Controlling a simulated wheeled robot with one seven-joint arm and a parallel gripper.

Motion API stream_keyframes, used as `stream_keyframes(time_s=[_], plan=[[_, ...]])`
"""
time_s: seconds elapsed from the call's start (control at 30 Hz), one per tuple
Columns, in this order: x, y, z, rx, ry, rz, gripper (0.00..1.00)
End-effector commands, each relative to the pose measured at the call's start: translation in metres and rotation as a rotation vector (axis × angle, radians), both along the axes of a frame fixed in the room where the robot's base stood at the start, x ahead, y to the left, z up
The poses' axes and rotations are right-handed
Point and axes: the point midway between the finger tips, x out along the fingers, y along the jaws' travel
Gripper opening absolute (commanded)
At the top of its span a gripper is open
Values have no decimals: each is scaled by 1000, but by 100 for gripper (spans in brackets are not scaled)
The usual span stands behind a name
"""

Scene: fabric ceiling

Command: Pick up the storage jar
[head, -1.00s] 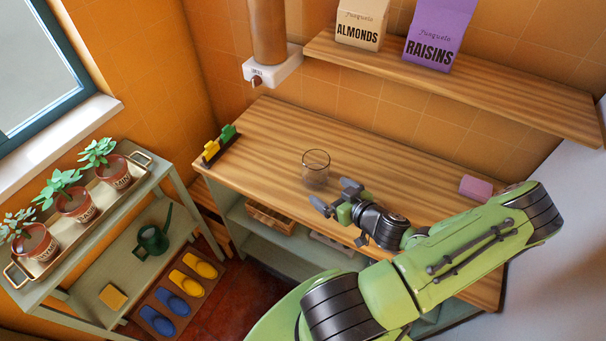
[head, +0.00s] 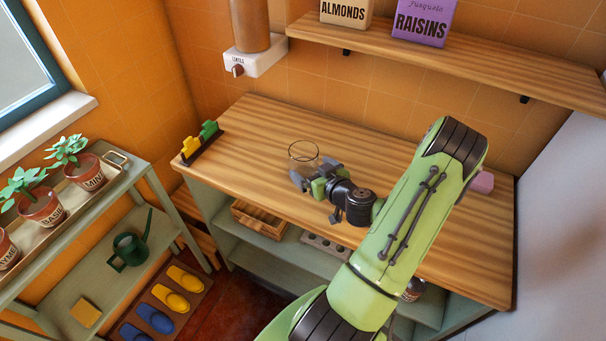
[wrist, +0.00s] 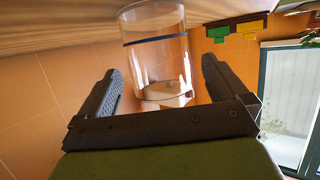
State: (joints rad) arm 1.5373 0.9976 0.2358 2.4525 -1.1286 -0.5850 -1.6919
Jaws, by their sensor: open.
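The storage jar (head: 303,151) is a clear, empty-looking glass cylinder standing upright on the wooden counter (head: 265,125). My gripper (head: 314,172) is open at the jar's near side, and its fingers hide the jar's lower part in the head view. In the wrist view, the picture is upside down and the jar (wrist: 156,45) shows in the gap between the two spread fingers (wrist: 158,72). I see a small space on both sides of the glass and no clear contact. I cannot tell how far the fingertips reach around it.
Yellow and green clips on a dark stand (head: 202,142) are at the counter's left end. A pink block (head: 482,182) lies at the right, partly behind my arm. The counter left of the jar is clear.

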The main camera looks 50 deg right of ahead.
Motion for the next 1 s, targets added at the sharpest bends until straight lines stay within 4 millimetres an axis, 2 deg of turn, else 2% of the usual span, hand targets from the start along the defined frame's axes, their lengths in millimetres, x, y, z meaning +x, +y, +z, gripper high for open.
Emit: stream_keyframes(time_s=[0.07,0.33,0.6,0.67,0.93,1.0], plan=[[8,-2,5,-2,-3,0,100],[48,-16,-12,-3,-2,2,100],[54,-19,-18,-2,-1,-2,100],[54,-19,-18,-2,-1,-2,92],[54,-19,-18,-2,-1,-1,51],[54,-19,-17,-2,-2,-1,50]])
